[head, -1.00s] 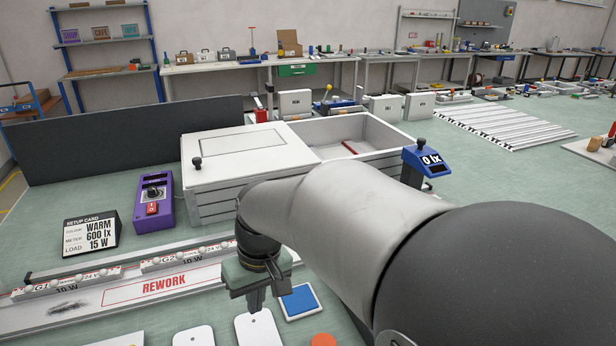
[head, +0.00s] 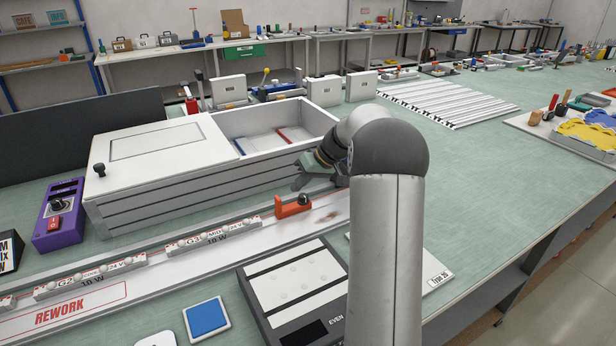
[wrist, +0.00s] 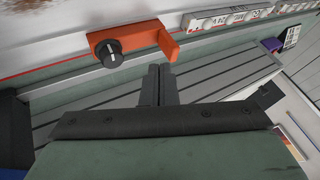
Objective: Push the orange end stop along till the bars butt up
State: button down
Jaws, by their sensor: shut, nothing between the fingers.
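The orange end stop (head: 293,207) sits on the long pale rail at the right of the bars in the head view. In the wrist view the end stop (wrist: 160,40) shows its black knob and an upright lug. A bar marked G3 (head: 213,237) lies left of it, with a small gap between them. A bar marked G2 (head: 90,275) lies farther left, with a gap before G3. My gripper (head: 298,185) is just behind and above the stop, by the lightbox's front. Its fingers (wrist: 158,85) are together and empty, apart from the stop in the wrist view.
A scale-like black-framed panel (head: 300,325) and a blue pad (head: 206,318) lie in front. A purple control box (head: 60,215) stands left.

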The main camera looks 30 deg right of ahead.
send_over(289, 210)
jog(key=shift+w+d+f+p, duration=0.1)
jog(key=shift+f+p, duration=0.1)
jog(key=shift+f, duration=0.85)
jog(key=shift+d+f+p, duration=0.1)
jog(key=shift+f+p, duration=0.05)
jog(key=shift+f, duration=0.9)
jog(key=shift+a, duration=0.1)
